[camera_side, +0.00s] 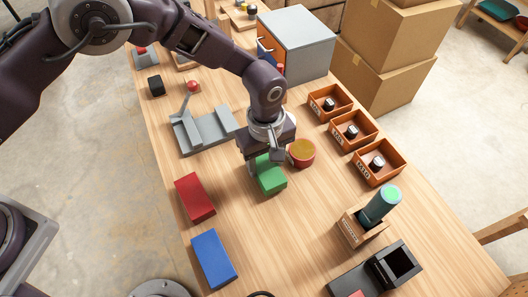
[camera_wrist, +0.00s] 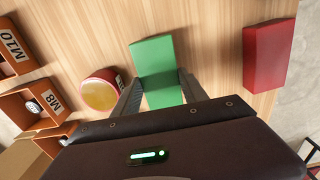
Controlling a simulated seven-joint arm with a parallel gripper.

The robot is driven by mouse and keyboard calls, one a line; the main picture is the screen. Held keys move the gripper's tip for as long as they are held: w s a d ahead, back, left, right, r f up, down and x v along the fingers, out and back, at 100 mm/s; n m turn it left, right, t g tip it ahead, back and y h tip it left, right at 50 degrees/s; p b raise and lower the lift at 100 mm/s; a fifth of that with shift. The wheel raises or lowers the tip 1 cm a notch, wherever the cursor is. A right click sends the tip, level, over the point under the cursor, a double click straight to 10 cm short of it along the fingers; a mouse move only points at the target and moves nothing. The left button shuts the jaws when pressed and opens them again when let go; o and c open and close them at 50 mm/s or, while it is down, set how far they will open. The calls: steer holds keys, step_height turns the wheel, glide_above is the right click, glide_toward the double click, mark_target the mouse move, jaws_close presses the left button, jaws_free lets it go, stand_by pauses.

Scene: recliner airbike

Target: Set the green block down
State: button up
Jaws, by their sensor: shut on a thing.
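The green block (camera_side: 270,178) is at my gripper (camera_side: 261,172), over the middle of the wooden table (camera_side: 300,240). In the wrist view the green block (camera_wrist: 155,62) sits between the two dark fingers of my gripper (camera_wrist: 158,92), which are shut on it. The block is at or very near the table top; I cannot tell whether it touches. Its near end is hidden by the gripper body in the wrist view.
A round red tub with a yellow top (camera_side: 302,152) stands close to the right of the block. A red block (camera_side: 195,198) and a blue block (camera_side: 214,259) lie to the left and front. Orange bins (camera_side: 381,162) line the right edge. A grey fixture (camera_side: 208,131) lies behind left.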

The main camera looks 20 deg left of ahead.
steer(key=shift+f, duration=0.25)
steer(key=shift+f, duration=0.45)
stand_by(0.4)
steer(key=o, duration=1.2)
steer(key=shift+r, duration=2.25)
steer(key=o, duration=0.6)
steer(key=shift+c, duration=0.2)
